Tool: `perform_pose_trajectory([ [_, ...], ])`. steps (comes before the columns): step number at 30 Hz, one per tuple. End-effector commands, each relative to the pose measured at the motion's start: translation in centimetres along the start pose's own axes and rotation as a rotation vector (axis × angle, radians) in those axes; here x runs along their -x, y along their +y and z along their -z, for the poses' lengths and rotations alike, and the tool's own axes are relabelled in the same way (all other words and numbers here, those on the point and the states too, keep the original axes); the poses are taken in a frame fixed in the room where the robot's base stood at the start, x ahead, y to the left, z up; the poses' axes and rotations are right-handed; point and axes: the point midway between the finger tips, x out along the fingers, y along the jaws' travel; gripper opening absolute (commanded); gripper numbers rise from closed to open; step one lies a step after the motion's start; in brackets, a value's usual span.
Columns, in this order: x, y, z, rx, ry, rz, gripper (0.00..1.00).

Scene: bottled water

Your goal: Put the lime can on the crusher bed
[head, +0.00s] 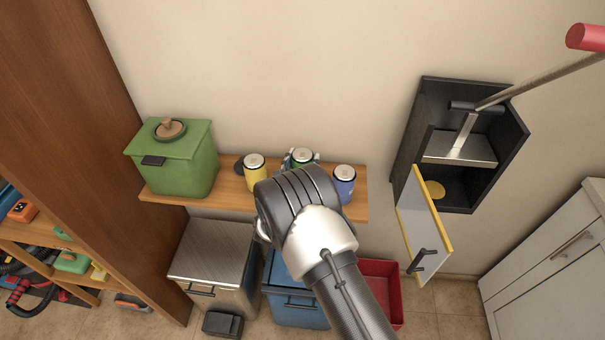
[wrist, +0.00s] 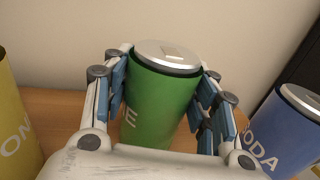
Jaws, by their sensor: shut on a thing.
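The lime can (wrist: 160,105) is green with a silver lid and stands upright between the fingers of my gripper (wrist: 163,95). The fingers are shut on its two sides. In the head view the can (head: 302,157) shows between a yellow can and a blue can at the shelf, with my gripper (head: 301,160) mostly hidden behind my wrist. I cannot tell if its base touches the shelf. The crusher (head: 426,110) is a black wall box on the right with a lever, a metal press plate and an open yellow-edged door (head: 417,222). A yellow disc (head: 435,190) lies on its floor, partly hidden by the door.
The wooden shelf (head: 225,190) also holds a yellow can (head: 255,173), a blue "soda" can (head: 344,184) and a green lidded box (head: 185,170). Below are a metal bin (head: 212,250), a blue bin (head: 300,312) and a red crate (head: 385,268). Bare wall separates shelf and crusher.

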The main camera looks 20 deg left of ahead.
Motion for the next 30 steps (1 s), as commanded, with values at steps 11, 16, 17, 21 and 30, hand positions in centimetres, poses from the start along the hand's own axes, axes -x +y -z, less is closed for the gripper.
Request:
perform_pose_trajectory([
  [11,0.0,0.0,-0.1,0.0,0.0,0.0,0.35],
  [16,0.0,0.0,-0.9,0.0,-0.001,0.0,0.35],
  [17,0.0,0.0,-1.2,0.0,0.0,0.0,0.35],
  [21,0.0,0.0,-3.5,-0.002,-0.002,0.0,0.35],
  [30,0.0,0.0,-12.1,-0.004,-0.004,0.001,0.35],
])
